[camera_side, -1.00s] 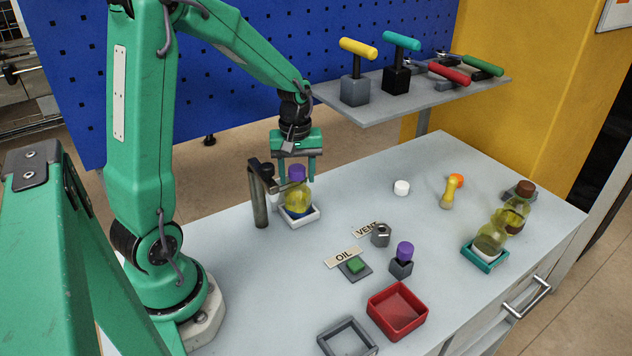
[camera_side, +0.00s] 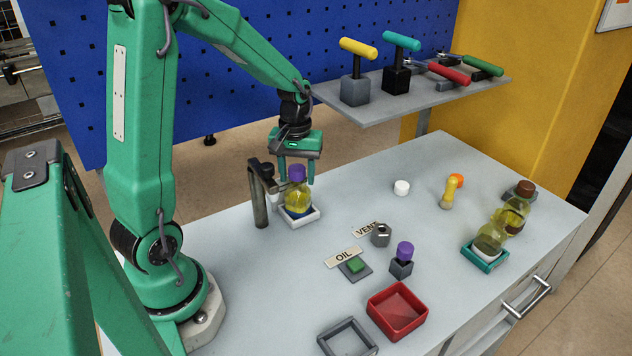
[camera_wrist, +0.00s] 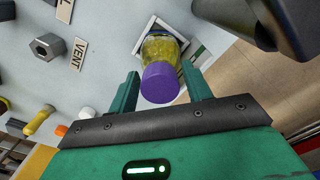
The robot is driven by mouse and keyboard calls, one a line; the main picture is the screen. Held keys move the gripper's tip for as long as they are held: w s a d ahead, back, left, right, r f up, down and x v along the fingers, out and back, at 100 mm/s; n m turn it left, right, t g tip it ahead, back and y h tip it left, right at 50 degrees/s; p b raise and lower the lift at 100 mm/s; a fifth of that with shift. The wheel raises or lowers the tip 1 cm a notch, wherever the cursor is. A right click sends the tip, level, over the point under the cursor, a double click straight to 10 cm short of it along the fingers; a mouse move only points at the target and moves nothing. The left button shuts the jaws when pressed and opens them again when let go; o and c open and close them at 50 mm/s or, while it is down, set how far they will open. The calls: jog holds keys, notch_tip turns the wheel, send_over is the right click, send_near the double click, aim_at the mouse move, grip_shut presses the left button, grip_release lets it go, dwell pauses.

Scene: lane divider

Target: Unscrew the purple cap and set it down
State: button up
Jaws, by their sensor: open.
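A yellow bottle (camera_side: 298,203) with a purple cap (camera_side: 297,172) on top stands upright in a white square holder (camera_side: 312,216). My gripper (camera_side: 296,178) points down over it and is open, with a finger on either side of the cap. In the wrist view the purple cap (camera_wrist: 160,83) shows between the two open green fingers, with a gap on each side; the bottle (camera_wrist: 158,48) is beyond it. Another purple cap (camera_side: 405,249) sits on a small grey block further right.
A dark post with a clamp arm (camera_side: 258,195) stands close to the bottle's left. A red tray (camera_side: 397,310), a grey tray (camera_side: 347,338), a hex nut (camera_side: 380,235) and a white cap (camera_side: 401,187) lie on the bench. Bottles stand by a teal holder (camera_side: 484,259) at right.

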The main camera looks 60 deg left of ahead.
jog(key=shift+m, duration=0.3)
jog(key=shift+m, duration=0.6)
jog(key=shift+m, duration=0.8)
jog(key=shift+c, duration=0.4)
jog(key=c, duration=0.5)
